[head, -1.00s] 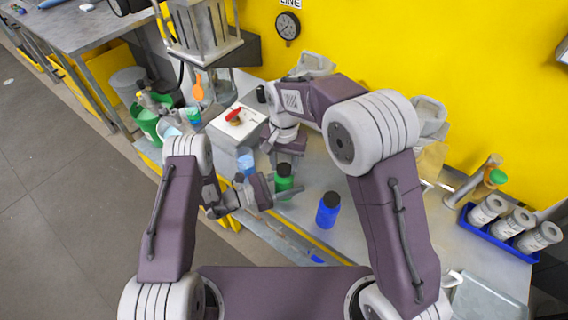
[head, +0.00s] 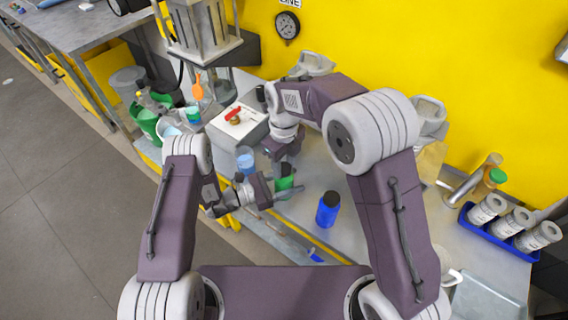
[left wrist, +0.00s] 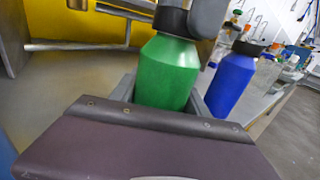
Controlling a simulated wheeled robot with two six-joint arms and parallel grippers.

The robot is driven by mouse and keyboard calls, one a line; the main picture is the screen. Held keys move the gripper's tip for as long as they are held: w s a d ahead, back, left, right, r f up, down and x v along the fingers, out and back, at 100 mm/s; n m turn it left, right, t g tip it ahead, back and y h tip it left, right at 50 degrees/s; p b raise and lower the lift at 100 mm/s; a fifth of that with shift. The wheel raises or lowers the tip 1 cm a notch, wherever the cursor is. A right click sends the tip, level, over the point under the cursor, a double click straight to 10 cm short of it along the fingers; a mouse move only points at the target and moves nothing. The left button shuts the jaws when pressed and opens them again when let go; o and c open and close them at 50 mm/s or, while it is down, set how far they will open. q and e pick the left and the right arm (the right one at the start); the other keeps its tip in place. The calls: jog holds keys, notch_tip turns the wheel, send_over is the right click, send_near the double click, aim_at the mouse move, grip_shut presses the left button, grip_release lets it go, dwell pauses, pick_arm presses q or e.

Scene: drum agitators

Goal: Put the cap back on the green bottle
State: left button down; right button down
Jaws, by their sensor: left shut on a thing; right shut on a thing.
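The green bottle (head: 285,183) is upright between the fingers of my left gripper (head: 280,189), which is shut on it; the bottle also fills the middle of the left wrist view (left wrist: 167,72). A black cap (left wrist: 172,21) is at the bottle's top in the left wrist view, in line with the neck. My right gripper (head: 282,156) is directly above the bottle, shut on the cap, its grey fingers beside it. The fingers hide part of the neck, so I cannot tell whether the cap is fully seated.
A blue bottle with a dark cap (head: 328,210) stands just right of the green one. A clear beaker with blue liquid (head: 245,160) and a white box with a red switch (head: 238,124) are to the left. A blue tray (head: 492,236) with white canisters is far right.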

jog(key=c, duration=0.8)
grip_release()
jog(key=shift+c, duration=0.2)
jog(key=shift+r, duration=2.25)
